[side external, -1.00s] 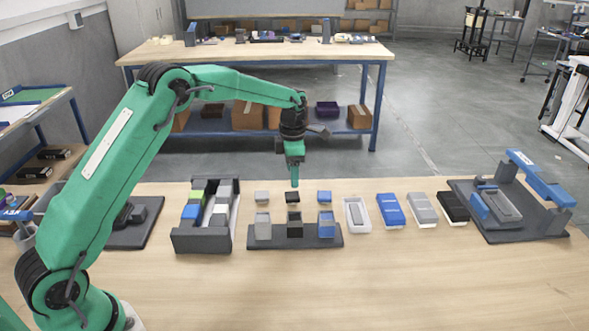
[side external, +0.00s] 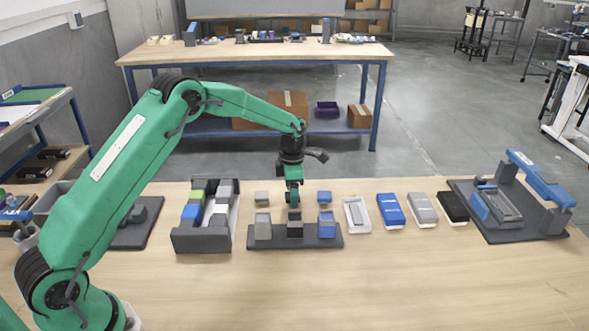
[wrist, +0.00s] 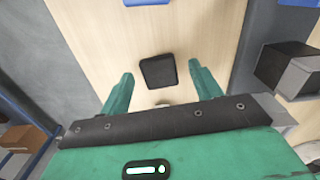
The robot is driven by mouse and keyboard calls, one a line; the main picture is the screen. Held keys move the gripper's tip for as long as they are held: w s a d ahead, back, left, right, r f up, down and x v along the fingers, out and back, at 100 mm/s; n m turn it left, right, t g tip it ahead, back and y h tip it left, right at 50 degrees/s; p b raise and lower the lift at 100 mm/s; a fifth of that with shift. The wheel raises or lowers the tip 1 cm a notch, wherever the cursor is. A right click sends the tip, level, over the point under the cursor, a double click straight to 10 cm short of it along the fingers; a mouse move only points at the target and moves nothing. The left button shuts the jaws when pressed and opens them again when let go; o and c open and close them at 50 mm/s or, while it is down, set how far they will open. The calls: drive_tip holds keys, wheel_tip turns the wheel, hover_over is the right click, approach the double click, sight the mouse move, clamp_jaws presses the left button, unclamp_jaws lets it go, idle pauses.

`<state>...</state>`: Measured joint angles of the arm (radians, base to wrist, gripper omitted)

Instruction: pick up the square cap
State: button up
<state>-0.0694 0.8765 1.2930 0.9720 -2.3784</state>
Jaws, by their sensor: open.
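A black square cap (wrist: 158,71) lies flat on the wooden table. In the wrist view it sits just ahead of and between the two green fingers. In the side view my gripper hides it. My gripper (side external: 292,203) points down behind the black column (side external: 294,230), low over the table. The gripper is open, with its fingers apart and nothing held; it also shows in the wrist view (wrist: 160,78). I cannot tell the exact height of the fingertips above the table.
A grey cap (side external: 262,196) and a blue cap (side external: 325,197) lie to either side. A dark base plate (side external: 337,241) holds grey, black and blue columns in front. A dark bin (side external: 200,242) with coloured blocks stands left; several boxes (side external: 391,210) stand right.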

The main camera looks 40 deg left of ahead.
drive_tip(key=shift+f, duration=0.1)
idle(0.4)
drive_tip(key=c, duration=1)
drive_tip(key=shift+c, duration=0.2)
drive_tip(key=shift+r, duration=0.8)
drive_tip(key=r, duration=0.1)
drive_tip(key=d+r, duration=0.1)
drive_tip(key=r, duration=0.1)
drive_tip(key=shift+s, duration=0.2)
drive_tip(key=s+d+r, duration=0.5)
drive_tip(key=d+r, duration=0.1)
drive_tip(key=d, duration=0.3)
drive_tip(key=shift+d+r, duration=0.2)
drive_tip(key=shift+m, duration=0.5)
drive_tip(key=shift+s+a+r, duration=0.1)
drive_tip(key=shift+s+r, duration=0.4)
drive_tip(key=shift+s, duration=0.25)
drive_tip(key=shift+s+a+r, duration=0.1)
drive_tip(key=shift+s+r, duration=0.35)
drive_tip(key=shift+s, duration=0.3)
drive_tip(key=shift+s+r, duration=0.5)
drive_tip(key=shift+s, duration=0.25)
